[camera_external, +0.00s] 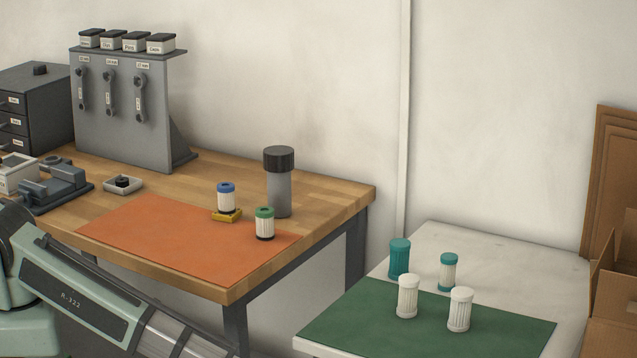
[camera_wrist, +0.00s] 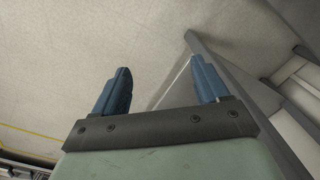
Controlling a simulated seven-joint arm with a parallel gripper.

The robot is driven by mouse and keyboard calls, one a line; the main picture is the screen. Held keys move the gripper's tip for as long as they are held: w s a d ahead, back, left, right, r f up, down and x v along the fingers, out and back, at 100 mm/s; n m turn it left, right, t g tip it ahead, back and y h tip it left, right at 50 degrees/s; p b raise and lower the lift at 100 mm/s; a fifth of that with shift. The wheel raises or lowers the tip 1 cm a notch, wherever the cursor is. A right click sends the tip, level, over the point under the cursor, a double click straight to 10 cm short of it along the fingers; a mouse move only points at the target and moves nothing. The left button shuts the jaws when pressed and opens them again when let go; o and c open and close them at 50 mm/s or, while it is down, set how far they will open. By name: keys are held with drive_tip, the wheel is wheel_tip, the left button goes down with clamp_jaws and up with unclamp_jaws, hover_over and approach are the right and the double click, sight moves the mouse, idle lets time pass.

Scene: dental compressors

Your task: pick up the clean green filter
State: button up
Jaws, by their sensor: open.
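A small filter with a green cap, a pale pleated body and a dark base (camera_external: 265,224) stands upright on the orange mat (camera_external: 165,235), near the mat's right corner on the wooden bench. A similar filter with a blue cap (camera_external: 226,198) stands just behind and left of it on a yellow block (camera_external: 227,215). In the wrist view my gripper (camera_wrist: 159,68) is open, with two blue fingers apart and nothing between them. In the external view my arm is at the lower left and my gripper is out of frame.
A tall grey cylinder with a black lid (camera_external: 279,185) stands close behind the green-capped filter. A white table (camera_external: 500,260) at right has a green mat (camera_external: 390,330) with two white filters, and two teal-capped ones behind. A grey tool rack (camera_external: 130,105) stands at back left.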

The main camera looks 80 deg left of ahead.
drive_tip(key=w+d+r+t+h, duration=0.2)
drive_tip(key=w+d+r, duration=0.7)
drive_tip(key=d+r, duration=0.45)
drive_tip(key=w+a+r+n+h, duration=0.1)
drive_tip(key=w+a+r, duration=0.25)
drive_tip(key=r, duration=0.75)
drive_tip(key=w+a+r+h, duration=0.15)
drive_tip(key=w+r, duration=0.25)
drive_tip(key=r, duration=0.6)
wheel_tip(320, 180, up, 19)
drive_tip(key=n+g+y, duration=0.2)
drive_tip(key=n+y, duration=0.2)
drive_tip(key=n, duration=0.7)
hover_over(264, 210)
drive_tip(key=d, duration=0.1)
wheel_tip(264, 210, down, 8)
drive_tip(key=shift+w+f, duration=0.1)
drive_tip(key=shift+f, duration=0.05)
drive_tip(key=shift+a+f, duration=0.3)
drive_tip(key=shift+f, duration=0.7)
drive_tip(key=shift+a+f, duration=0.3)
drive_tip(key=shift+f, duration=1.35)
